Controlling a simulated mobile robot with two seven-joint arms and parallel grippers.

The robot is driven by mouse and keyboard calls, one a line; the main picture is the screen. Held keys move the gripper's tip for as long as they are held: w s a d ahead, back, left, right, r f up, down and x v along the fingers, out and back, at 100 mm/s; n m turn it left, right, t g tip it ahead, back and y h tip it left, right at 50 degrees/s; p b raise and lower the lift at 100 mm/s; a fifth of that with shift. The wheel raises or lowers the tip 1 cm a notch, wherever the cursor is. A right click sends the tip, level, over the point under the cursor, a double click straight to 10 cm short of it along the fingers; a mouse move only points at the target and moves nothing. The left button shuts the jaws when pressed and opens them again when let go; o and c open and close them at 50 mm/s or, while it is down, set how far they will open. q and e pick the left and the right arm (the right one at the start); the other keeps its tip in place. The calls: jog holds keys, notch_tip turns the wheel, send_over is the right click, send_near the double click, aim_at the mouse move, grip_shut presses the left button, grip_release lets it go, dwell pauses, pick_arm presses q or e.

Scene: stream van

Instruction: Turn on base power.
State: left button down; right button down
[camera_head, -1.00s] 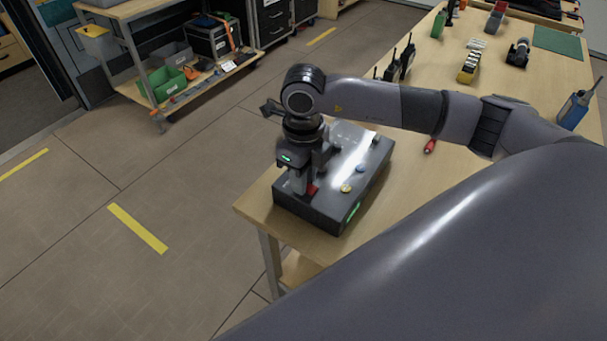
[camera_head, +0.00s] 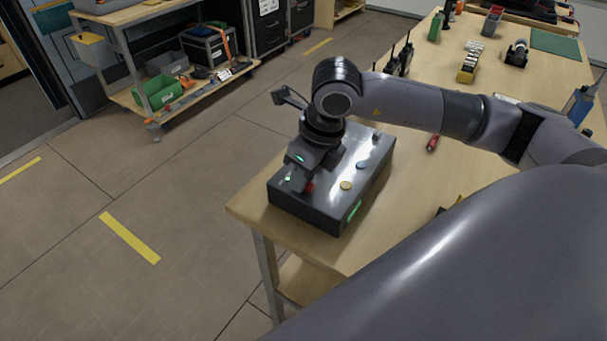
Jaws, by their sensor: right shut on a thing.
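A dark box (camera_head: 316,214) with a glossy top stands near the left corner of the workbench. A red part (camera_head: 309,187), a yellow button (camera_head: 346,185) and a blue button (camera_head: 361,165) show on its top. A small green light (camera_head: 287,179) shows at the top's left corner, and a green strip is on its front right side. My right gripper (camera_head: 298,183) reaches down to the top beside the red part, tilted. It is shut on a small control there; its fingers hide most of that control. My left gripper is not in view.
The wooden workbench (camera_head: 400,205) runs to the back right. It carries radios (camera_head: 400,60), a red-handled tool (camera_head: 432,144) and a blue device (camera_head: 578,106). A shelf cart with a green bin (camera_head: 158,92) stands at back left. The floor at left is clear.

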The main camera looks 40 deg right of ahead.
aim_at(313, 189)
jog(key=shift+r, duration=0.1)
jog(key=c, duration=1)
grip_release()
jog(key=shift+o, duration=0.2)
jog(key=v, duration=0.7)
jog(key=shift+s, duration=0.1)
